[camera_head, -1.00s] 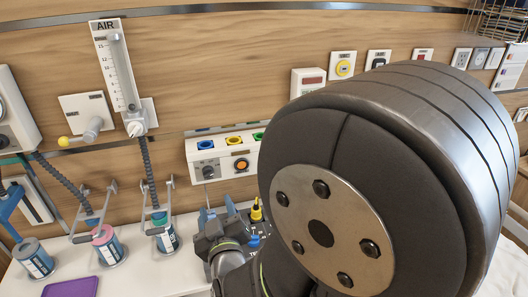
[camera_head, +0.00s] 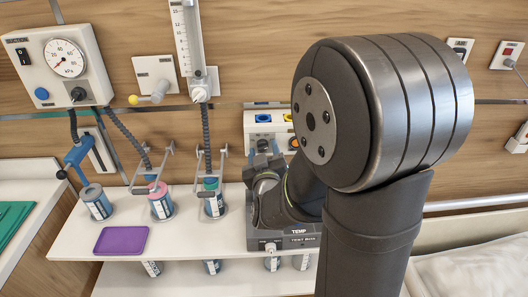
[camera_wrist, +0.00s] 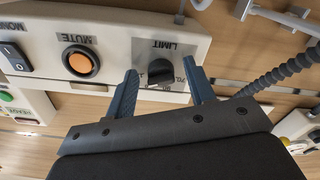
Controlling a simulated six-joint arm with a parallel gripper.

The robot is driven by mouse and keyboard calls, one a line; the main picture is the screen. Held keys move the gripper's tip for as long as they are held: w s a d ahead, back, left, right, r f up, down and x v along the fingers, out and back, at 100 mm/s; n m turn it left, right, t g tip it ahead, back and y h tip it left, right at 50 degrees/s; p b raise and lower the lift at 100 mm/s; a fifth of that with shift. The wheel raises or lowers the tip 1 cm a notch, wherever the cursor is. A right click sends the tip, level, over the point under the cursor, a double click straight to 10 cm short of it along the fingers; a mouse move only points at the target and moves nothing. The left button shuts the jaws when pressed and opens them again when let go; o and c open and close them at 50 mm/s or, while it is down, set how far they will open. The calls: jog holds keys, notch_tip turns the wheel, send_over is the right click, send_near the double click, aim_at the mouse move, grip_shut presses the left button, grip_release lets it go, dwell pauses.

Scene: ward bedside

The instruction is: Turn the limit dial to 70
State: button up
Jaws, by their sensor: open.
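The limit dial is a black knob (camera_wrist: 160,72) on a pale panel under an upside-down LIMIT label in the wrist view. In the head view, my gripper (camera_head: 264,152) is in front of the pale wall box (camera_head: 251,123) and hides the dial.
An orange MUTE button (camera_wrist: 81,62) and a black rocker switch (camera_wrist: 13,57) sit beside the dial. A corrugated hose (camera_wrist: 280,72) and metal bracket are close by in the wrist view. A purple tray (camera_head: 121,240) and several canisters stand on the shelf below.

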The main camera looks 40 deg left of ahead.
jog(key=c, duration=0.9)
jog(key=shift+c, duration=0.2)
jog(key=n, duration=1.9)
jog(key=shift+w+d+r, duration=0.1)
jog(key=shift+r, duration=0.25)
jog(key=n, duration=0.3)
jog(key=shift+r+n, duration=0.1)
jog(key=shift+n, duration=2.2)
